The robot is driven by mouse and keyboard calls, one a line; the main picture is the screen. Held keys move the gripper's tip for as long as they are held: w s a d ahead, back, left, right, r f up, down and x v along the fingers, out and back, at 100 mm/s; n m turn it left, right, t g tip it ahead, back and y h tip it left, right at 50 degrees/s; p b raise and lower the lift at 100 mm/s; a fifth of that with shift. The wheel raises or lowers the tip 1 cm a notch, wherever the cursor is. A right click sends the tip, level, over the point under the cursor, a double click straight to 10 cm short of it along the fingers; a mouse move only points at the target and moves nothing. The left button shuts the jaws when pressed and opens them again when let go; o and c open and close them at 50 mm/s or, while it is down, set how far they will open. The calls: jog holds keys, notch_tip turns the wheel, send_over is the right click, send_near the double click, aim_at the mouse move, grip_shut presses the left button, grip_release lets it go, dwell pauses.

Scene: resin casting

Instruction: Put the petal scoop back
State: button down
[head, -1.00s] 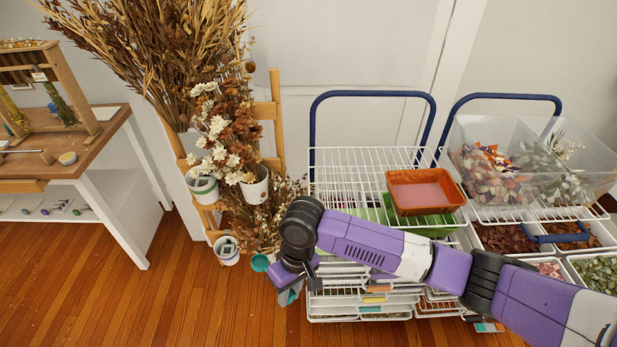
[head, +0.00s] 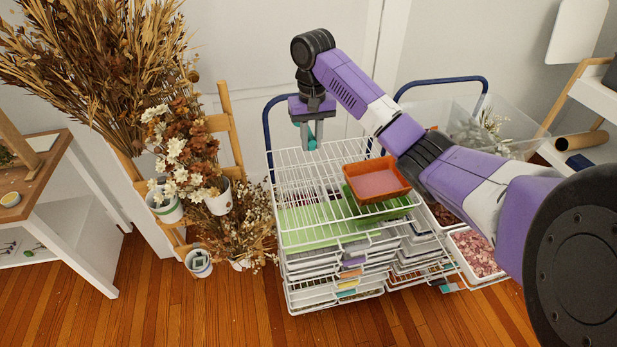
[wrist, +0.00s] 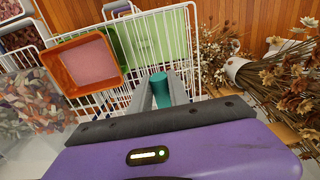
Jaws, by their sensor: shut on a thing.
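My gripper (head: 308,138) hangs pointing down above the back left of the white wire rack. It is shut on a small teal thing, which looks like the petal scoop (head: 312,144). In the wrist view the scoop shows as a short teal cylinder (wrist: 159,86) between the two grey fingers (wrist: 160,98). The rest of the scoop is hidden by the fingers, so its full shape cannot be told. An orange tray (head: 399,169) with a flat pink surface inside stands on the rack, right of the gripper. It also shows in the wrist view (wrist: 116,58).
The white wire rack (head: 292,172) has a blue handle and stacked trays below. Clear bins (head: 520,132) stand behind my arm, and in the wrist view one holds petals (wrist: 25,110). Dried flowers in pots (head: 165,207) stand to the left. The floor in front is clear.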

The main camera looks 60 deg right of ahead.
jog(key=shift+s+d+r, duration=0.15)
jog(key=shift+s+d, duration=0.1)
jog(key=shift+d, duration=0.1)
jog(key=b, duration=0.6)
send_over(314, 195)
notch_tip(314, 195, down, 14)
jog(key=shift+d+f, duration=0.1)
jog(key=shift+f, duration=0.15)
jog(key=shift+f+p, duration=0.4)
jog(key=shift+f, duration=2.2)
jog(key=c, duration=1.3)
grip_release()
jog(key=shift+o, duration=0.2)
